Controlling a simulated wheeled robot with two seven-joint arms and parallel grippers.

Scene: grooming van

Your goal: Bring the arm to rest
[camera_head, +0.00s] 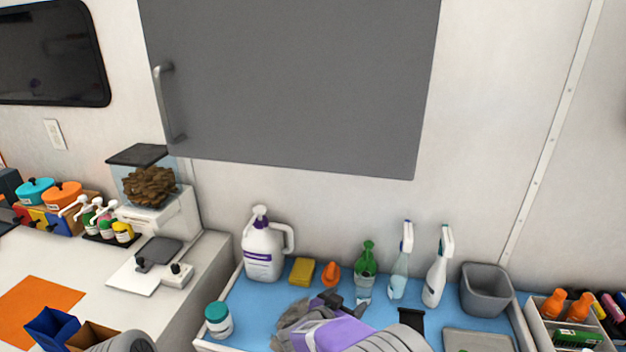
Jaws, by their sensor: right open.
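My right gripper (346,303) is over the blue-lined tray (278,297), its grey and purple arm coming in from the bottom edge. It is open, and I see nothing held in it. Its dark fingers are close to a green bottle (366,258) and an orange bottle (331,274) in the picture; I cannot tell the gap. A grey ribbed part of my left arm (120,343) shows at the bottom left. My left gripper is out of view.
The tray also holds a white jug (263,250), yellow sponge (302,271), teal-lidded jar (218,319), spray bottles (437,268) and grey bin (486,289). A grey cabinet (290,85) hangs above. The left counter carries a kibble dispenser (150,185) and pump bottles (105,225).

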